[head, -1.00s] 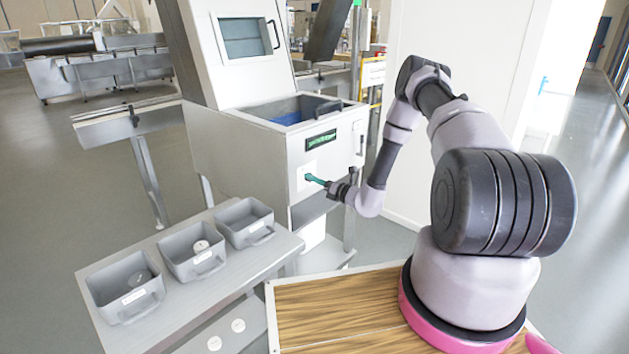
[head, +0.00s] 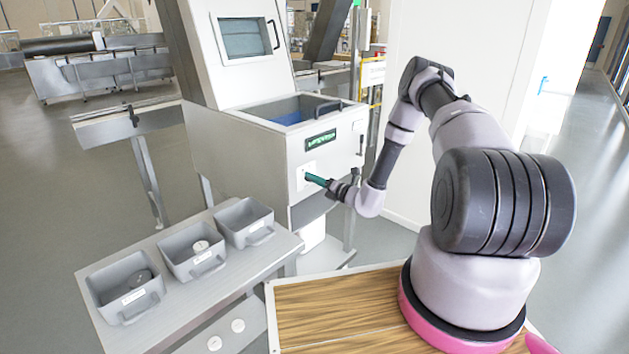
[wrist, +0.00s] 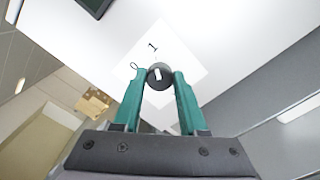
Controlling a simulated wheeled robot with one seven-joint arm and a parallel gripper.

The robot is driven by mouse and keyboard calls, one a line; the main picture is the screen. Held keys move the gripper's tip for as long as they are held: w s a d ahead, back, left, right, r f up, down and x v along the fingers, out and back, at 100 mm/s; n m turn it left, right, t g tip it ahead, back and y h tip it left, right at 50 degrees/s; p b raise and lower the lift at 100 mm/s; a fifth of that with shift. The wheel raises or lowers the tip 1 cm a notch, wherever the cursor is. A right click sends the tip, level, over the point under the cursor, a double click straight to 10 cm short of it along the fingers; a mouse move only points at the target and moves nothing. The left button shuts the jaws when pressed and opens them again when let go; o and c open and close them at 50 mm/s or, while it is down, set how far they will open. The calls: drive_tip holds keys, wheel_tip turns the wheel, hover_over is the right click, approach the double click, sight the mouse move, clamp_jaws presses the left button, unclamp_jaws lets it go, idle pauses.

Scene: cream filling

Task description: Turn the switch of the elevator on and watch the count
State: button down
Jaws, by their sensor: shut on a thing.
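The elevator switch is a dark round knob (wrist: 160,77) with a white pointer mark, on a white plate (wrist: 190,62) marked 0 and 1. The pointer is close to upright in the wrist view, tilted slightly. My gripper (wrist: 160,85) has its two green fingers on either side of the knob, shut on it. In the head view my gripper (head: 310,177) reaches the machine's front panel, and the fingers hide the knob. A small display (head: 320,140) with green characters sits above the plate; the characters are too small to read.
The white machine (head: 240,150) has an open hopper with a blue inside on top. Three grey bins (head: 125,287) stand on a metal table to the left, with round pieces in two. A wooden-topped surface (head: 330,310) lies below my arm.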

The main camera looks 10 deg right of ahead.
drive_tip(key=shift+c, duration=2.2)
unclamp_jaws()
drive_tip(key=v, duration=1.1)
drive_tip(key=shift+w, duration=0.1)
